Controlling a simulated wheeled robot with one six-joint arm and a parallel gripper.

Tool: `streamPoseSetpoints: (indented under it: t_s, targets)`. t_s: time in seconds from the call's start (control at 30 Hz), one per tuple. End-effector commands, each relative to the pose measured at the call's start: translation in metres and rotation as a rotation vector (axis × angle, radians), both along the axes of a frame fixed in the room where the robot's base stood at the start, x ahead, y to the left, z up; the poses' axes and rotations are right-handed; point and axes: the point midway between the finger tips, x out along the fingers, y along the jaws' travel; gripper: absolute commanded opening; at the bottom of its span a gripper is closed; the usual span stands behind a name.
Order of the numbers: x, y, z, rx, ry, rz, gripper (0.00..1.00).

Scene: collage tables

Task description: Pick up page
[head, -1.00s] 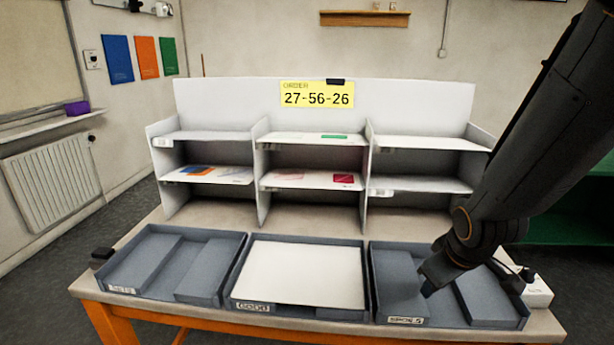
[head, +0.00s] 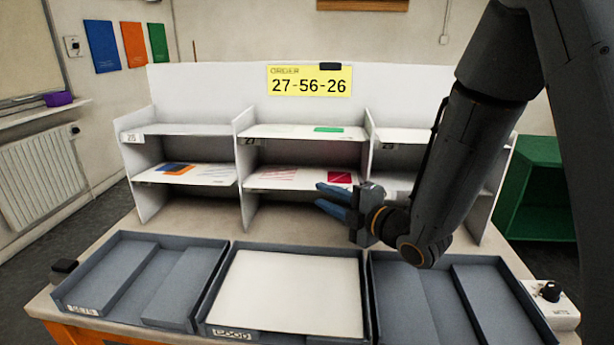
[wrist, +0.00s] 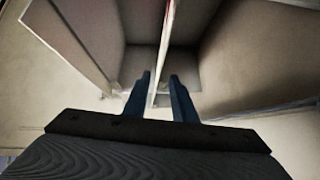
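My gripper (head: 326,199) is open and empty in front of the middle column of the white shelf unit, its blue fingers pointing left in the head view. In the wrist view the fingers (wrist: 158,92) stand apart, with a thin upright panel edge showing between them; I cannot tell if they touch it. A page with a red square (head: 340,177) lies on the lower middle shelf, just behind the fingers. A page with a green mark (head: 328,129) lies on the upper middle shelf. A page with orange and blue shapes (head: 175,170) lies on the lower left shelf.
A yellow sign (head: 310,80) reads 27-56-26. Three grey trays line the table front; the middle one (head: 366,290) holds a blank white sheet (head: 290,292). The left tray (head: 75,309) and right tray (head: 376,313) hold no pages. A knob box (head: 552,302) stands at right.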

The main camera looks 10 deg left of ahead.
Motion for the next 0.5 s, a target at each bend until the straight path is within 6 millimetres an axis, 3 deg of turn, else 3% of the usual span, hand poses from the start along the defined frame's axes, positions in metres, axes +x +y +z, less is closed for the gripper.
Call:
streamPoseSetpoints:
  t_s: [0.3,0.5]
  targets:
    - [0.024,0.032,-0.002,-0.001,0.002,0.001,0.24]
    - [0.036,0.042,-0.004,0.001,0.003,-0.003,0.24]
